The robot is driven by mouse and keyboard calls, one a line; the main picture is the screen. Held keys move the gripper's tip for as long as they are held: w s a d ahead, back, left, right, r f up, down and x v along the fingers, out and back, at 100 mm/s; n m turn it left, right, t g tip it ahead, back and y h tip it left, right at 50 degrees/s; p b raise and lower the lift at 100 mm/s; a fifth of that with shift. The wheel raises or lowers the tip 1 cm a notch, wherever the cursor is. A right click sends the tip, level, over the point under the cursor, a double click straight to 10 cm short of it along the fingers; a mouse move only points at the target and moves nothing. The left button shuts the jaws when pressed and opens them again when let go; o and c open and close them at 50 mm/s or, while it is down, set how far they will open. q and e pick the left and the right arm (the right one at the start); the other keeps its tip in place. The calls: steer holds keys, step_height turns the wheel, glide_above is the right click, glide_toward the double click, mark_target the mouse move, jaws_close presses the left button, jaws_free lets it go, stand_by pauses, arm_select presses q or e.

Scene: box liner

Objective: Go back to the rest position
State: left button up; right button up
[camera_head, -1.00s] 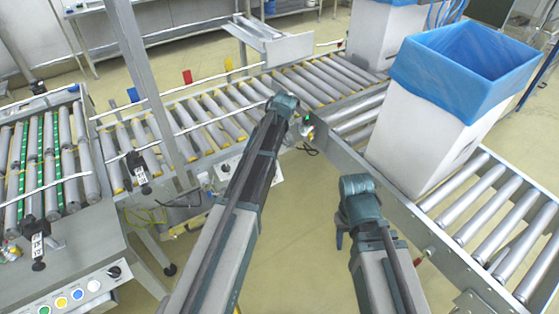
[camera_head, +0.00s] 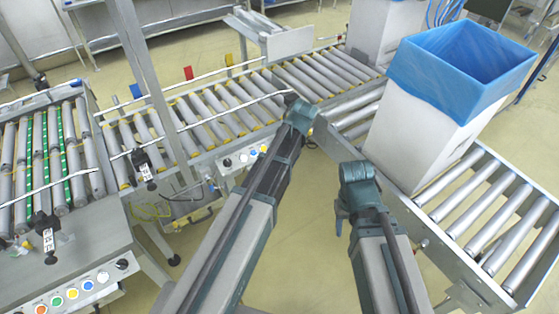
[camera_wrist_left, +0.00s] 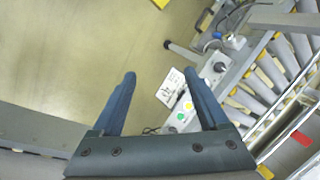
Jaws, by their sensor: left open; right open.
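My left arm reaches forward in the head view, with its dark wrist (camera_head: 298,112) by the roller conveyor; its fingers are hidden there. In the left wrist view my left gripper (camera_wrist_left: 160,78) is open, with two blue fingers apart and nothing between them. My right gripper (camera_head: 341,222) is small and partly hidden below its teal wrist in the head view, open with nothing seen in it. A tall white box (camera_head: 418,140) with a blue liner (camera_head: 455,70) folded over its rim stands upright on the right conveyor, apart from both arms.
A roller conveyor (camera_head: 215,120) runs across behind my arms, and another (camera_head: 490,215) runs along the right. A panel with buttons (camera_head: 245,157) hangs below the far conveyor. A control bench (camera_head: 75,255) stands at left. Bare floor (camera_head: 300,240) lies between my arms.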

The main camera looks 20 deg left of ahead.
arm_select(q)
steer(key=s+d+r+m+h+p, duration=0.1)
steer(key=s+d+r+p, duration=0.1)
steer(key=s+d, duration=0.4)
steer(key=s+d+r+m+h+p, duration=0.1)
steer(key=s+d+r+m+p, duration=0.1)
steer(key=s+d, duration=0.4)
steer(key=s+r+p, duration=0.1)
steer(key=s+p, duration=0.1)
steer(key=s, duration=0.3)
steer(key=shift+s+d+r, duration=0.15)
steer(key=shift+s+r, duration=0.05)
steer(key=shift+s, duration=0.1)
steer(key=shift+c, duration=0.3)
